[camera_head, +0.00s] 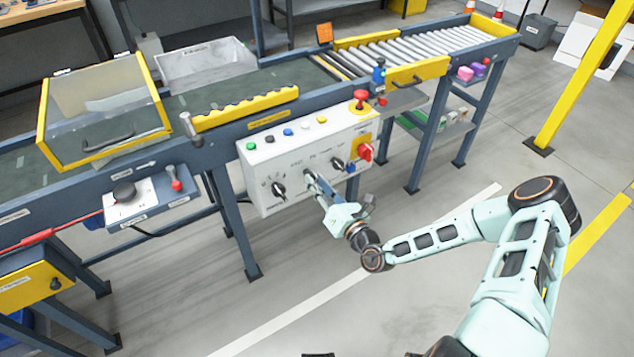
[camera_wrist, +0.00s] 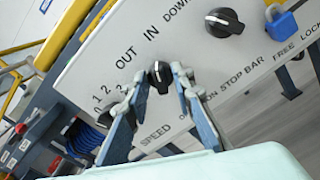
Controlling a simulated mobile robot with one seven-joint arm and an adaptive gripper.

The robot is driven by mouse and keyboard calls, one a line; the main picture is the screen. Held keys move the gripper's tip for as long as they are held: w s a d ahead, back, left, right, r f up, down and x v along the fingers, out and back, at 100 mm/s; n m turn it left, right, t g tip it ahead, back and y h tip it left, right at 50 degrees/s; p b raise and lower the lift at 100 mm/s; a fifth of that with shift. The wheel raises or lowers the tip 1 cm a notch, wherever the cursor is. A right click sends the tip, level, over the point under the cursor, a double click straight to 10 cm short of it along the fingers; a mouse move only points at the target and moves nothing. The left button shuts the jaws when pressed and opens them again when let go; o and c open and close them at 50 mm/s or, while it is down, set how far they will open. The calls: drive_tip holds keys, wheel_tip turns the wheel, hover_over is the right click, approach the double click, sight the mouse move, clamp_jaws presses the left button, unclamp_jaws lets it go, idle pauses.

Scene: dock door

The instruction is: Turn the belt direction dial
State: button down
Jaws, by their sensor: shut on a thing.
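The belt direction dial (camera_wrist: 160,78) is a black knob with a white mark, under the printed words OUT and IN in the wrist view. My gripper (camera_wrist: 158,84) has a fingertip on each side of this dial and is shut on it. The dial's white mark points up toward the lettering; its exact setting is hard to read. In the head view my gripper (camera_head: 311,181) reaches the front of the white control panel (camera_head: 262,160) and hides the dial there.
The stop bar dial (camera_wrist: 222,22) sits to the right, with a blue padlock (camera_wrist: 282,24) beyond it. The speed dial (camera_head: 279,190) is left of my gripper. A red switch (camera_head: 365,152) and red mushroom button (camera_head: 360,96) are at the panel's right. Floor in front is clear.

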drive_tip(key=shift+s+a+n+p, duration=0.1)
drive_tip(key=shift+n+p, duration=4.5)
drive_tip(key=shift+n, duration=1.2)
drive_tip(key=c, duration=2)
unclamp_jaws()
drive_tip(key=shift+s, duration=0.1)
drive_tip(key=v, duration=1.2)
